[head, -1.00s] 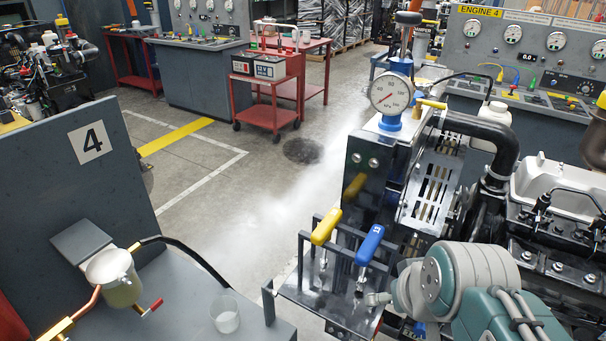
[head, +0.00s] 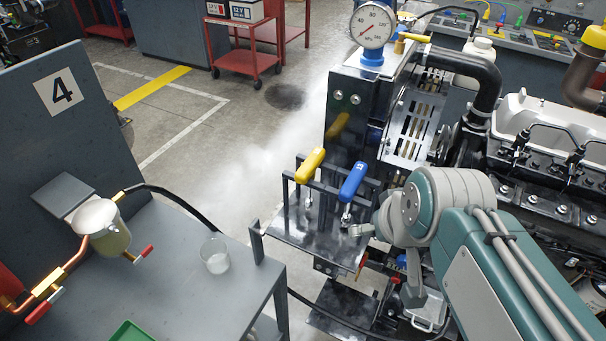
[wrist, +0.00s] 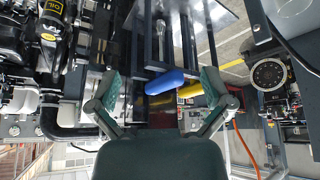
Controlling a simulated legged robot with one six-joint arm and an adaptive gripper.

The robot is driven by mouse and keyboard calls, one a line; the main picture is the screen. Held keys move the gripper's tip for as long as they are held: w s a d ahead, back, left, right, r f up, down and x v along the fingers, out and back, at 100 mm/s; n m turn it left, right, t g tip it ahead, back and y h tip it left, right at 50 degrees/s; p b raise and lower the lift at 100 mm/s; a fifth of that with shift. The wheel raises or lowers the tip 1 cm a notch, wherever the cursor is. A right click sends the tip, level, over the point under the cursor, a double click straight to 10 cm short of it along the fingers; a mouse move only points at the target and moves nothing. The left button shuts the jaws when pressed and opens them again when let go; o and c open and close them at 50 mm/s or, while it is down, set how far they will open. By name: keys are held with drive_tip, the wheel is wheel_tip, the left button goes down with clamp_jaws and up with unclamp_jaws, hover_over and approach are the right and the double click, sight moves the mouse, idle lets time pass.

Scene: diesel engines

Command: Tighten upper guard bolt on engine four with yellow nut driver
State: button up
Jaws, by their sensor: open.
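The yellow-handled driver (head: 310,165) stands upright in a dark tool rack (head: 285,228). A blue-handled driver (head: 353,182) stands just right of it. My gripper (head: 362,230) is near the rack's front right edge, apart from both handles in the head view. In the wrist view my gripper (wrist: 159,84) is open and empty, with the blue handle (wrist: 165,80) showing between its fingers and the yellow handle (wrist: 190,91) partly behind the right finger. The slotted metal guard (head: 405,125) is on the engine behind the rack. I cannot make out its upper bolt.
A pressure gauge (head: 371,25) stands above the guard. A grey bench (head: 170,285) at left carries a filter cup (head: 100,225), a clear beaker (head: 215,256) and a green tray (head: 134,332). White vapour drifts over open floor left of the rack.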

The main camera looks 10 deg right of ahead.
drive_tip(key=shift+c, duration=0.2)
wheel_tip(320, 180, up, 9)
drive_tip(key=m+g, duration=0.6)
drive_tip(key=m, duration=0.1)
hover_over(311, 160)
drive_tip(key=shift+s+a+f, duration=0.1)
drive_tip(key=shift+f, duration=5.2)
drive_tip(key=shift+f, duration=0.1)
clamp_jaws()
